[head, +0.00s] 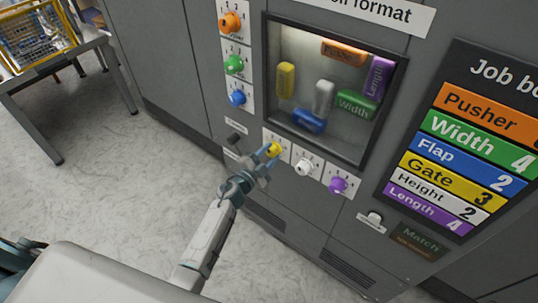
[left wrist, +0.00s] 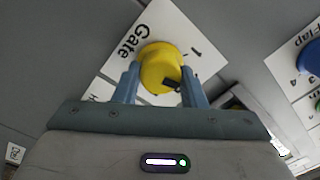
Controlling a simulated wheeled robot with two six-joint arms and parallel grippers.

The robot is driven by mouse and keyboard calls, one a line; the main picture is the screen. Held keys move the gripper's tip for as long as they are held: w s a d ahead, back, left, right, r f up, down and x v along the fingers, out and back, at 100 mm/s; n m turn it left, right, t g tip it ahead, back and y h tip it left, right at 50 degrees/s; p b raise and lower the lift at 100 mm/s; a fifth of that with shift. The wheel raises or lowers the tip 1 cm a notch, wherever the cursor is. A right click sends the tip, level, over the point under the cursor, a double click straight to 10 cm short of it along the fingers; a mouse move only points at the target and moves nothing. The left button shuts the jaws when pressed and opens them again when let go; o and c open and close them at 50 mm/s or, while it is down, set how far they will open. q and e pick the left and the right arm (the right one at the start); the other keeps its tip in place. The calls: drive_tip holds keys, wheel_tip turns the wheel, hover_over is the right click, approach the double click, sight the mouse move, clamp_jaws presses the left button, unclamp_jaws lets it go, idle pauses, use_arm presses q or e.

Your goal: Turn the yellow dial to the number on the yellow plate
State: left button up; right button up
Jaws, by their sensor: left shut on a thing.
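The yellow dial (head: 275,149) sits on a white plate labelled Gate, low on the grey cabinet below the window. My left gripper (head: 265,159) is shut on it. In the left wrist view the yellow dial (left wrist: 161,67) is between the two blue-grey fingers of my left gripper (left wrist: 160,85), with a dark pointer mark on its lower right side. The numeral 1 shows on its white plate (left wrist: 181,40); the other numerals are hidden or unclear. On the job board, the yellow plate (head: 452,179) reads Gate 3. My right gripper is not in view.
Orange (head: 230,23), green (head: 233,64) and blue (head: 237,98) dials line the window's left side. White (head: 304,167) and purple (head: 338,185) dials are right of the yellow one. A small light knob (head: 375,218) and a dark Match panel (head: 416,240) sit further right.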

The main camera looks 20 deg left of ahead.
use_arm(q)
drive_tip(key=m+b, duration=0.1)
drive_tip(key=m, duration=0.4)
drive_tip(key=shift+f, duration=0.1)
drive_tip(key=shift+m, duration=1)
drive_tip(key=o, duration=1)
drive_tip(key=b+v, duration=0.1)
drive_tip(key=v, duration=1)
drive_tip(key=shift+b, duration=0.35)
drive_tip(key=shift+f, duration=0.1)
